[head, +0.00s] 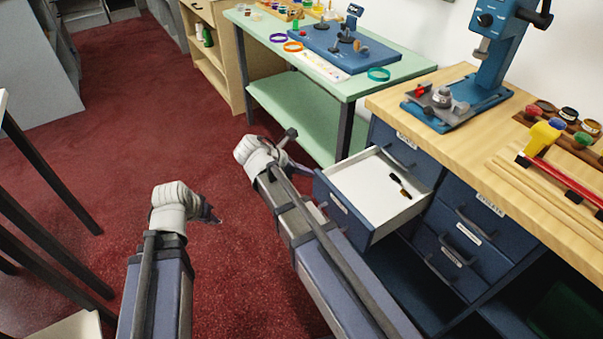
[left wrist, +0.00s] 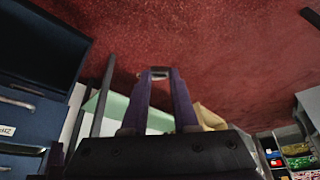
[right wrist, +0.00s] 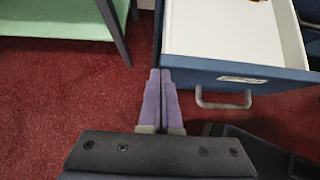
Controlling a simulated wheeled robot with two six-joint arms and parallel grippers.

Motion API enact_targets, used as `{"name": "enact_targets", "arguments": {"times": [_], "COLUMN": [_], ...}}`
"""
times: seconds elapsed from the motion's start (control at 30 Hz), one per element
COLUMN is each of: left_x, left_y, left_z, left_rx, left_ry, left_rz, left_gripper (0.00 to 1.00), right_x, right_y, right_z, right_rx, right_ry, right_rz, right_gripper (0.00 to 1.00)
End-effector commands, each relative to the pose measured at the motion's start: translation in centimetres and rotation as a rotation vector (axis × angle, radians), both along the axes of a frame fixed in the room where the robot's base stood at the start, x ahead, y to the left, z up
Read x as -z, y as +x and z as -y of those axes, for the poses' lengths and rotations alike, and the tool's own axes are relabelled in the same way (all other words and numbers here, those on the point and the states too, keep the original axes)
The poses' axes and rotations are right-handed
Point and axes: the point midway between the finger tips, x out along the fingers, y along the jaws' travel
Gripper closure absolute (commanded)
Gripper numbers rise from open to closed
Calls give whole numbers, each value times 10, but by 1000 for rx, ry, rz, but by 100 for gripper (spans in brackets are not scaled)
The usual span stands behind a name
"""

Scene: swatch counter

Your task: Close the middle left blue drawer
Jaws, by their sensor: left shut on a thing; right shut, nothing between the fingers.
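The middle left blue drawer (head: 343,218) stands pulled out of the counter's left column, with a white interior. In the right wrist view its front (right wrist: 245,77) carries a pale label and a grey handle (right wrist: 225,103). My right gripper (head: 303,167) is shut and empty, its tips beside the drawer's front corner; the closed fingers show in the right wrist view (right wrist: 160,75). I cannot tell whether they touch it. My left gripper (head: 212,213) is over the carpet, away from the drawer, shut on a small pale thing (left wrist: 158,72) that I cannot identify.
A dark-handled tool (head: 400,185) lies inside the drawer. The drawer above (head: 397,151) and those to the right (head: 462,236) are closed. A green table (head: 345,85) stands behind the drawer. Red carpet (head: 110,150) is clear to the left. Dark legs stand at far left.

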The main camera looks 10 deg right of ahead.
Motion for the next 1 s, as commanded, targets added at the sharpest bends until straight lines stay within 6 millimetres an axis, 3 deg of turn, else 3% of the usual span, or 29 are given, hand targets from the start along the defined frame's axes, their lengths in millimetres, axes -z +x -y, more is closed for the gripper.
{"name": "enact_targets", "arguments": {"times": [0.6,0.8,1.0], "left_x": [0,0,0], "left_y": [0,0,0], "left_z": [0,0,0], "left_rx": [0,0,0], "left_ry": [0,0,0], "left_rz": [0,0,0], "left_gripper": [100,100,100], "right_x": [0,0,0], "right_y": [48,57,62], "right_z": [130,156,168], "right_rx": [5,4,1], "right_ry": [-1,-1,-1], "right_rz": [1,1,1], "right_gripper": [100,100,100]}}
